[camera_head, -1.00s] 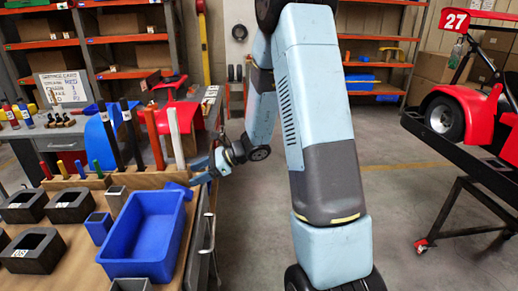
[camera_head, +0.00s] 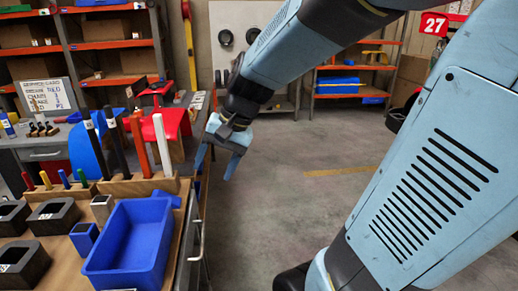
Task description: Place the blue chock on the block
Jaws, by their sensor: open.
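A small blue piece (camera_head: 166,198), which looks like the blue chock, lies at the back right corner of the blue bin (camera_head: 128,250). I cannot tell if it rests on the rim or just behind it. My gripper (camera_head: 217,172) is open and empty, pointing down to the right of the bench edge, apart from the blue piece. Black hollow blocks (camera_head: 52,217) stand on the wooden board left of the bin. A small blue hollow block (camera_head: 84,238) stands beside the bin. I cannot tell which block the task means.
A wooden rack (camera_head: 135,187) with upright black, orange and white bars stands behind the bin. Short coloured pegs (camera_head: 65,180) stand left of it. A red stand (camera_head: 165,122) is farther back. The floor (camera_head: 270,200) right of the bench is clear.

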